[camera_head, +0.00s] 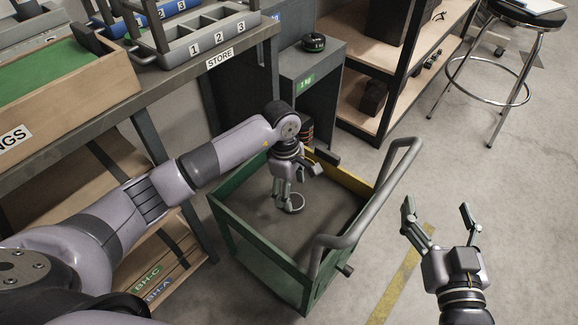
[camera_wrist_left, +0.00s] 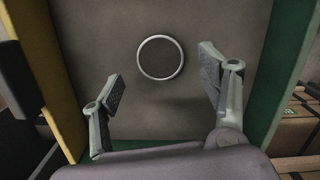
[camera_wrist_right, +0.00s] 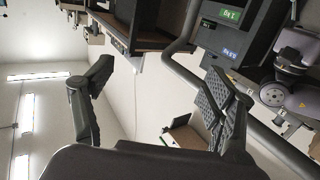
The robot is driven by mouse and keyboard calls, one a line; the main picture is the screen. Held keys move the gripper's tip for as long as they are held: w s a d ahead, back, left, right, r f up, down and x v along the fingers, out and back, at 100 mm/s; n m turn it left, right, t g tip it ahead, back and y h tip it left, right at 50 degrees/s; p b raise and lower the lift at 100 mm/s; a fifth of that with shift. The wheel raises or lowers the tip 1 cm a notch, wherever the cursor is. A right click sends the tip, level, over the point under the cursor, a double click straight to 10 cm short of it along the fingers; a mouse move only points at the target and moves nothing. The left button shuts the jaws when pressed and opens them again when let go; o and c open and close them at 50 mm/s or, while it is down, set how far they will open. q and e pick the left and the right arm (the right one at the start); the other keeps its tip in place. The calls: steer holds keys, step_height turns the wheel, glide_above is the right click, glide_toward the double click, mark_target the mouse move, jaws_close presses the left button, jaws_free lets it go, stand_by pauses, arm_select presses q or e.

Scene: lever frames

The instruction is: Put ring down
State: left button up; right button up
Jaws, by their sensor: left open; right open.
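A thin light-grey metal ring (camera_head: 301,207) lies flat on the floor of the green cart (camera_head: 253,252). In the left wrist view the whole ring (camera_wrist_left: 182,58) shows, with nothing touching it. My left gripper (camera_head: 299,187) points down into the cart, above the ring. Its fingers are apart and hold nothing; part of the ring is hidden behind it in the head view. In the left wrist view the ring appears between and a little beyond the fingertips. My right gripper (camera_head: 436,206) is open and empty, over the floor to the right of the cart.
The cart's grey handle (camera_head: 378,201) rises on its right side. A workbench (camera_head: 180,82) with numbered trays marked STORE stands at the left. A dark cabinet (camera_head: 308,65) and shelving stand behind. A stool (camera_head: 512,72) is at the back right; the right floor is clear.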

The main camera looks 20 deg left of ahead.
arm_select(q)
step_height(320, 180, up, 8)
steer(key=p, duration=0.1)
steer(key=shift+a+p, duration=0.35)
steer(key=shift+a, duration=0.1)
arm_select(e)
steer(key=s+d+f+g+h, duration=0.1)
steer(key=s+f+g, duration=0.3)
steer(key=f, duration=0.4)
steer(key=shift+d+f+g+h, duration=0.4)
steer(key=shift+d+g, duration=0.3)
steer(key=shift+g, duration=0.2)
arm_select(q)
steer(key=shift+w, duration=0.1)
